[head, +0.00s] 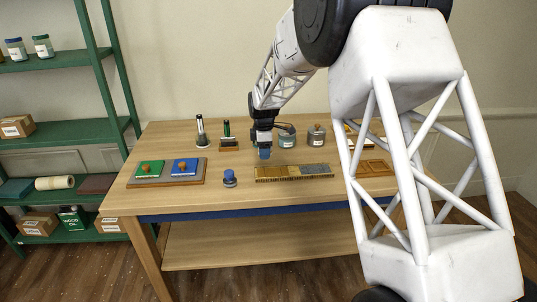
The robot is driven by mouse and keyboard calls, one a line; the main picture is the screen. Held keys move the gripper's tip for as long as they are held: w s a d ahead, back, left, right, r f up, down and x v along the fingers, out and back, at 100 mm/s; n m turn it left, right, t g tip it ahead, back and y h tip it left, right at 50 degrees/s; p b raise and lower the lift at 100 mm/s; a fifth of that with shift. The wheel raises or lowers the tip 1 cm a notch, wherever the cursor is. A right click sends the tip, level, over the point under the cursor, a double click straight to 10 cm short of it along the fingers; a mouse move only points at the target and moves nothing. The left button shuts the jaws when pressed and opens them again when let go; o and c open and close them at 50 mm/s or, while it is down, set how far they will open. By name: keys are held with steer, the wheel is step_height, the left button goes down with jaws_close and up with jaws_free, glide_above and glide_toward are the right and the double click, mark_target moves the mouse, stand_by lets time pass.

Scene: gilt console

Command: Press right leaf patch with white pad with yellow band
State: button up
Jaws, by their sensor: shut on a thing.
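A long, flat gilt piece (275,173) lies on the table, with gold and greyish patches in a row. My gripper (264,147) points down, above and behind the left part of this piece. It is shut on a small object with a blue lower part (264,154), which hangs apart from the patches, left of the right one. I cannot make out a white body or yellow band on it. The gripper's fingertips are too small to see clearly.
On the wooden table (200,199), a tray (141,183) with green and blue pads stands left. A blue-topped stamp (229,178) stands nearer. Upright tools (201,135) and lidded jars (317,137) stand behind. A wooden frame (376,168) lies right, partly behind my arm.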

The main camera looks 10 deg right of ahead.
steer(key=s+d+r, duration=0.1)
steer(key=d+r, duration=0.2)
steer(key=d, duration=2.2)
steer(key=shift+s+f, duration=0.1)
steer(key=shift+f, duration=0.05)
steer(key=shift+f, duration=1.55)
